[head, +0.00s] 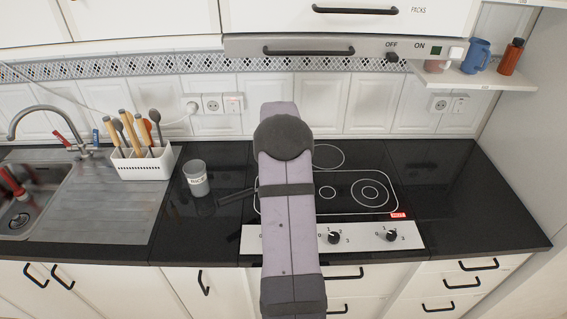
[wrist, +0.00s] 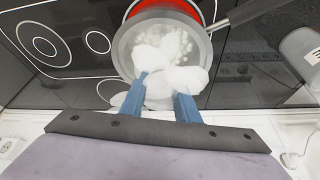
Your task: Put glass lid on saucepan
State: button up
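The saucepan (wrist: 123,52) is on the black hob in the wrist view, a round grey pan with its dark handle (wrist: 258,10) pointing to the upper right. White puffs, like steam, and pale bubble-like spots fill much of its opening. In the head view my arm hides the pan, and only its handle (head: 236,197) shows. My gripper (wrist: 165,78) has its blue fingers over the pan's near rim, a gap between them. The white puffs cover the fingertips, so I cannot tell whether they hold anything. I cannot make out the glass lid in either view.
A red glow (wrist: 180,6) shows at the pan's edge, and a red hot sign (head: 398,215) is lit on the hob (head: 345,205). A grey rice canister (head: 196,180) stands left of the pan handle. A white utensil holder (head: 145,164) is by the sink. The right counter is clear.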

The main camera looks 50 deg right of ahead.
jog(key=shift+o, duration=1.1)
jog(key=shift+r, duration=0.1)
jog(key=b+v, duration=0.3)
jog(key=v, duration=0.9)
